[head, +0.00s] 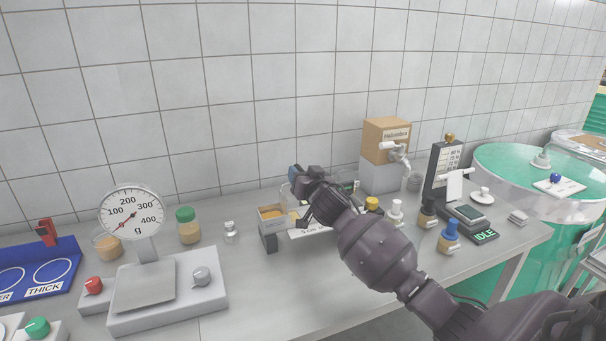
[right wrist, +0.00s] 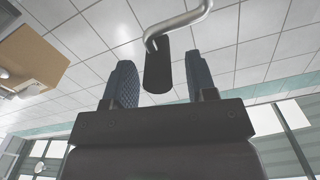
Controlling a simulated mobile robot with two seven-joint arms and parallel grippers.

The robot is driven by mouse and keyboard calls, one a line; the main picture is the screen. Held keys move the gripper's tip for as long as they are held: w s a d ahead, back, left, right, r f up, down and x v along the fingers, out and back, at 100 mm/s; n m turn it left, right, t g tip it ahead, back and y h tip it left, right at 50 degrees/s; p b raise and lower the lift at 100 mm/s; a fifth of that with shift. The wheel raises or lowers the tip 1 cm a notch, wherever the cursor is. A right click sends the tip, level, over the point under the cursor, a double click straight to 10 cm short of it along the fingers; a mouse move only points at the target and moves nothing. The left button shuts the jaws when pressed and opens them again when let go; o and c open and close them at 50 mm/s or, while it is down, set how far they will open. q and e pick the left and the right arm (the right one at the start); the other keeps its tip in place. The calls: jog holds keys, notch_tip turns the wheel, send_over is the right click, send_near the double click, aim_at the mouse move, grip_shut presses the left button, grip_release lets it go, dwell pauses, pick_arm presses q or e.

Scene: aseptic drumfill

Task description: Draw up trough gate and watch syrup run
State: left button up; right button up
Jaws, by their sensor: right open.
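The trough (head: 272,216) stands on the bench in the middle of the head view. Its near end shows amber syrup, and a white label strip (head: 308,231) lies in front. My right gripper (head: 297,174) is above the trough, and its arm hides much of it. In the right wrist view my open fingers (right wrist: 160,80) stand on either side of a black grip (right wrist: 157,72) on a bent metal rod (right wrist: 180,22). Gaps show between grip and fingers. The gate plate itself cannot be made out. My left gripper is not in view.
A boxed dispenser (head: 386,140) with a tap stands behind right. Several capped bottles (head: 449,238) stand right of my arm. The front bench strip is clear.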

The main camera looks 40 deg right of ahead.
jog(key=v, duration=1)
jog(key=shift+s+p, duration=0.2)
jog(key=shift+p, duration=0.15)
jog(key=s+a+f+g, duration=0.1)
jog(key=s+f+g, duration=0.1)
jog(key=s+f, duration=0.2)
jog(key=s+a+f+n+g, duration=0.1)
jog(key=s+a+f+g, duration=0.1)
jog(key=s+f, duration=0.3)
jog(key=s+a+f+g, duration=0.2)
jog(key=s+f, duration=0.3)
jog(key=shift+s+f+n+g+y, duration=0.15)
jog(key=shift+f+n+g+y, duration=0.1)
jog(key=shift+n+g+y, duration=0.05)
jog(key=s+a+f+n+g+y, duration=0.1)
jog(key=s+a+f+g, duration=0.15)
jog(key=s, duration=0.45)
jog(key=s+a+f+n+g+y, duration=0.1)
jog(key=s+a+f+g, duration=0.15)
jog(key=s, duration=0.45)
jog(key=s+a+f+n+g+y, duration=0.1)
jog(key=s+a+n+g, duration=0.1)
jog(key=s+a, duration=0.35)
jog(key=w+d+f+t, duration=0.2)
jog(key=w+f+t, duration=0.3)
jog(key=f, duration=0.5)
jog(key=shift+w+f+t+y, duration=0.3)
jog(key=shift+w+t, duration=0.1)
jog(key=shift+t, duration=0.8)
dwell(0.8)
